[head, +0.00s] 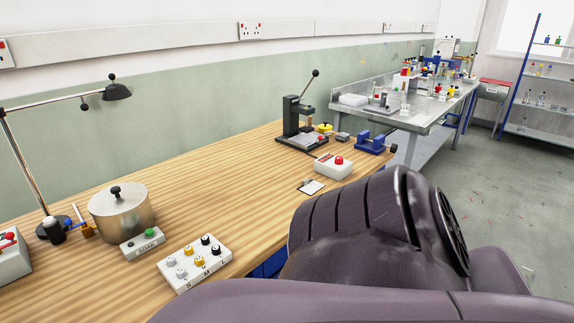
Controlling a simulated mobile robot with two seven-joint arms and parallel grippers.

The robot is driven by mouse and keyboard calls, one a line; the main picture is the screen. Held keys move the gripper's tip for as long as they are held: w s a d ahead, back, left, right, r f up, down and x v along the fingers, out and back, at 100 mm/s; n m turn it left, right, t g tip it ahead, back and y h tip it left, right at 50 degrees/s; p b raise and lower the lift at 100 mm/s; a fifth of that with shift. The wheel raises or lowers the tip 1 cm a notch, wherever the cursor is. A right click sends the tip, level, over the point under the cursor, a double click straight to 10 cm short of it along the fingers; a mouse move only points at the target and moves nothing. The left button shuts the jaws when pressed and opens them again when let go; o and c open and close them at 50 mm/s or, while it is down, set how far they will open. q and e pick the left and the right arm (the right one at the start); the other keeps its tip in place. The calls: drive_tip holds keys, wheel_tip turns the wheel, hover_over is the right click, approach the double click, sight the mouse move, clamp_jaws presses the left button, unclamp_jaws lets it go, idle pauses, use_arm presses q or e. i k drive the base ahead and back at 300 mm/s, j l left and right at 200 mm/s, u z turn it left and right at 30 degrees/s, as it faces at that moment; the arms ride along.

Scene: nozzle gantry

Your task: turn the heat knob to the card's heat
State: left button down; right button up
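No knob that I can make out as the heat knob shows in the head view. A small white card or tag (314,187) lies on the wooden bench near its front edge, too small to read. A far metal table (437,113) carries a crowd of small coloured parts and equipment, too small to tell apart. A large grey-purple link of my own arm fills the lower right and hides part of the bench front and floor. Neither of my grippers is in view.
The wooden bench (222,180) holds a lidded metal pot (122,214), a lamp (117,92), a small green-button box (143,245), a white block (195,262) with several pegs, a lever press (297,122), a red-button box (334,167) and a blue vise (369,143). Shelves (541,81) stand right.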

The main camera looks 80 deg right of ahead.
sight(338, 160)
drive_tip(key=z, duration=2.85)
drive_tip(key=u, duration=0.3)
drive_tip(key=i+l+u, duration=0.15)
drive_tip(key=l+u, duration=0.15)
drive_tip(key=u, duration=0.15)
drive_tip(key=l+u, duration=0.3)
drive_tip(key=u, duration=0.15)
drive_tip(key=i+l+u, duration=0.1)
drive_tip(key=l+u, duration=0.15)
drive_tip(key=l, duration=0.65)
drive_tip(key=l+u, duration=0.25)
drive_tip(key=l, duration=0.6)
